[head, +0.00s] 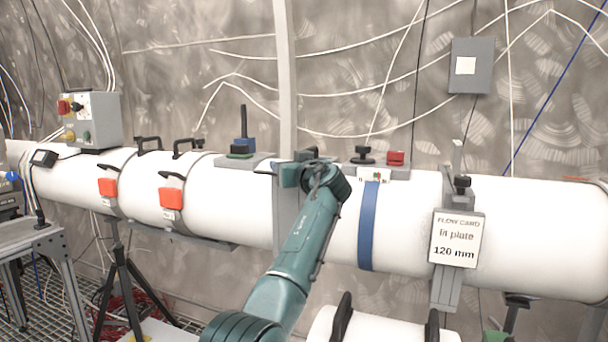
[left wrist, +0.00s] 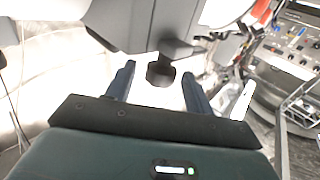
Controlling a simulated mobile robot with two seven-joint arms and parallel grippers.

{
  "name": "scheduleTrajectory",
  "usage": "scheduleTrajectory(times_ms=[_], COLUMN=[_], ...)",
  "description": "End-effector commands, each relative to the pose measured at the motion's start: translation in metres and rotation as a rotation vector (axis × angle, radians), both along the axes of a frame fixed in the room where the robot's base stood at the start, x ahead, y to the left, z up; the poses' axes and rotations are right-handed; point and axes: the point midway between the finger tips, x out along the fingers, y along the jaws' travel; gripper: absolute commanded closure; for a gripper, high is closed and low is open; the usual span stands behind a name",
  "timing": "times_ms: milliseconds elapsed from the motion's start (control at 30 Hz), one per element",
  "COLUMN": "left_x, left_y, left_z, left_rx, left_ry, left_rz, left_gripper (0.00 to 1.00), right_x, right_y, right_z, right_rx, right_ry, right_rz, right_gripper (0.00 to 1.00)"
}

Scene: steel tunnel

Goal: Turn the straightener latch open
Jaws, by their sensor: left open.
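My left arm reaches up the middle of the head view to a grey collar (head: 287,222) on the long white tube (head: 236,205). My left gripper (head: 286,173) is by the collar's top, partly hidden by my own wrist. In the left wrist view the left gripper (left wrist: 158,84) is open, with two blue fingers apart. A dark knob (left wrist: 160,74) on a grey lever shows between the fingertips, with no clear contact. It appears to be the straightener latch, hanging from a grey bracket (left wrist: 150,25). In the head view I cannot make the latch out behind my wrist. My right gripper is not in view.
Orange-tagged clamps (head: 171,198) and a bench (head: 40,240) are at left.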

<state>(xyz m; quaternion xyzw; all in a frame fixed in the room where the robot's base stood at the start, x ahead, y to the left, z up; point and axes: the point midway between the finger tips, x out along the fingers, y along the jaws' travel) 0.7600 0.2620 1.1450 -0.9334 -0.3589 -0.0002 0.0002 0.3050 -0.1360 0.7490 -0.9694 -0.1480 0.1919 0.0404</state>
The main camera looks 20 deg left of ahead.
Motion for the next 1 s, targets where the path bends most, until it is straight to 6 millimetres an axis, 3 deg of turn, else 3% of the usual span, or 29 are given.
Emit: scheduleTrajectory(times_ms=[500, 700, 1000], left_x=[-0.072, -0.086, -0.088], left_y=[-0.065, -0.077, -0.078], left_z=[-0.002, -0.001, 0.0], left_rx=[-0.003, -0.001, -0.001], left_ry=[-0.001, -0.001, 0.001], left_rz=[-0.003, -0.001, -0.001], left_gripper=[0.47, 0.47, 0.47], right_x=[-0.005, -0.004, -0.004], right_y=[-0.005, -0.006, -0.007], right_z=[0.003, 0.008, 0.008], right_rx=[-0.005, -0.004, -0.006], right_ry=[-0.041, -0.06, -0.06], right_rz=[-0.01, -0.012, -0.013], right_gripper=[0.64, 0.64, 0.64])
